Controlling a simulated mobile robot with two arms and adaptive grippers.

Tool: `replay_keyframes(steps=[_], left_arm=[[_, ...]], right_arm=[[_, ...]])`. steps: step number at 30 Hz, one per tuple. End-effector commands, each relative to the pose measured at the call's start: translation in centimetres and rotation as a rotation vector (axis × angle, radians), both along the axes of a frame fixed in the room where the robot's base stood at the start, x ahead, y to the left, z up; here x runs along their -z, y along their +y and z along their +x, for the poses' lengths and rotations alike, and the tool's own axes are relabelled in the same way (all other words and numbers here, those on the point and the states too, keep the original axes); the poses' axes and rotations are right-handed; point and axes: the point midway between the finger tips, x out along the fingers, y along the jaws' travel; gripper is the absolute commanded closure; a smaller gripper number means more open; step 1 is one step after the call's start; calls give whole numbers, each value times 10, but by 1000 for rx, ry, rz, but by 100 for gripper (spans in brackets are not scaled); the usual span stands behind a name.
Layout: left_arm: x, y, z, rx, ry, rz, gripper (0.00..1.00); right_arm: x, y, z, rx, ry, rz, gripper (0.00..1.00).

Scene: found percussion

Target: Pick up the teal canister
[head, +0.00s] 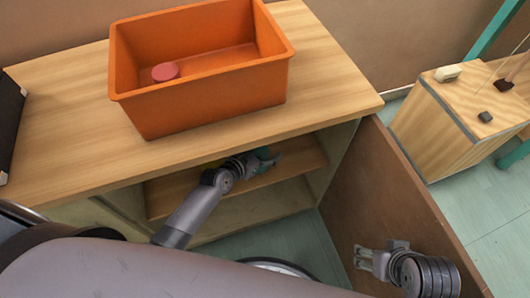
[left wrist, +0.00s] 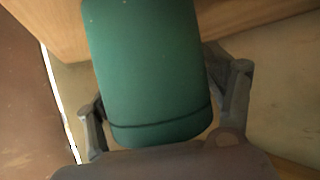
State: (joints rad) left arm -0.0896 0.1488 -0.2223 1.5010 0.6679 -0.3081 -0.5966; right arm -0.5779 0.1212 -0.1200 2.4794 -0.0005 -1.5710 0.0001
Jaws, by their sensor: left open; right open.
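The teal canister (head: 263,153) is inside the open cabinet under the wooden top, mostly hidden by my left gripper (head: 268,162). In the left wrist view the canister (left wrist: 150,65) is large and close, with a dark line around its near end. The fingers of my left gripper (left wrist: 165,110) are open, one on each side of it. I cannot tell whether they touch it. My right gripper (head: 362,260) is open and empty, in front of the brown cabinet door.
An orange bin (head: 205,100) holding a red round object (head: 165,72) stands on the cabinet top (head: 60,125). The brown door (head: 390,190) stands open at the right. A wooden block stand (head: 440,130) with small items is beyond it. A dark object (head: 8,120) is at the left edge.

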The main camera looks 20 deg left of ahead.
Motion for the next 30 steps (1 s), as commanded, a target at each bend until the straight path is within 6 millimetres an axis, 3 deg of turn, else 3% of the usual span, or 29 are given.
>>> replay_keyframes(steps=[7, 30], left_arm=[[1, 0, -1, 0, 1, 0, 24], [1, 1, 0, 0, 0, 0, 75]], right_arm=[[1, 0, 1, -1, -5, 1, 39], [1, 1, 0, -1, -1, 3, 39]])
